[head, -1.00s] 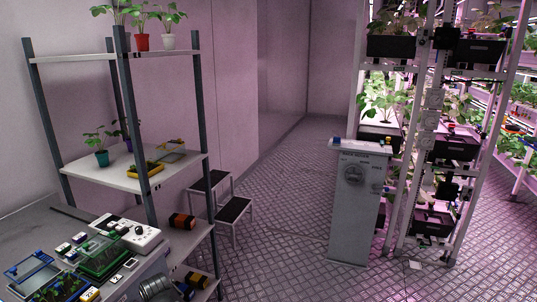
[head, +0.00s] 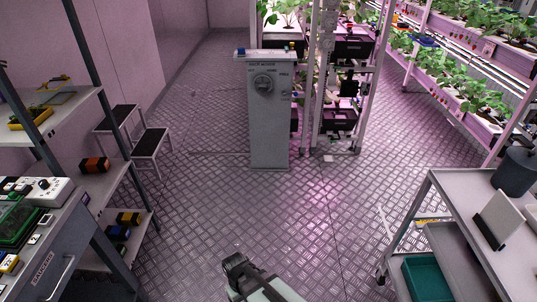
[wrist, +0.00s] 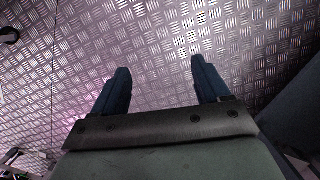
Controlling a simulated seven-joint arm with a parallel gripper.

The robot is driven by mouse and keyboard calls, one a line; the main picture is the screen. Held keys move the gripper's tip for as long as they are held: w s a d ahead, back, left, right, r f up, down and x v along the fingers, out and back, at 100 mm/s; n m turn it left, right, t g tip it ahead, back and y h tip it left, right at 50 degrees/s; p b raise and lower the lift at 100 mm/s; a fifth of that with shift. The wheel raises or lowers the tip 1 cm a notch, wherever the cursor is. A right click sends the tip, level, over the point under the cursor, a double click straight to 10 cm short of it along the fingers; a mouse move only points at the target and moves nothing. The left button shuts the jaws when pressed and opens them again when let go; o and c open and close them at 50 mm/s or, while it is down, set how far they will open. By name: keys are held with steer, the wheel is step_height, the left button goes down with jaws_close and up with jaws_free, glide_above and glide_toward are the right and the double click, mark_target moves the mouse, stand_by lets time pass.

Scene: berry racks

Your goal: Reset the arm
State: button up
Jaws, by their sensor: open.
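My gripper (wrist: 158,82) shows in the wrist view with its two dark blue fingers spread well apart. It is open and nothing is between the fingers. Only the patterned metal floor (wrist: 160,40) lies beyond the fingertips. In the head view, part of my arm shows at the bottom centre above bare floor; the fingers cannot be made out there.
A grey pedestal with a dial (head: 268,120) stands ahead, before the plant racks (head: 335,90). A shelf unit (head: 72,180) and a step stool (head: 150,145) stand at left. A grey cart (head: 445,195) with a teal bin (head: 428,280) stands at right. The middle floor is clear.

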steer(key=s+d+f+m+g, duration=0.1)
steer(key=s+d+f+m, duration=0.1)
steer(key=s+d, duration=0.3)
steer(key=s+d+f+m+g+y, duration=0.1)
steer(key=s+d+f, duration=0.3)
steer(key=d, duration=0.7)
steer(key=s+d+f+m+g, duration=0.2)
steer(key=s+d+f+m, duration=0.2)
steer(key=d, duration=0.5)
steer(key=shift+s+g, duration=0.4)
steer(key=shift+s, duration=0.85)
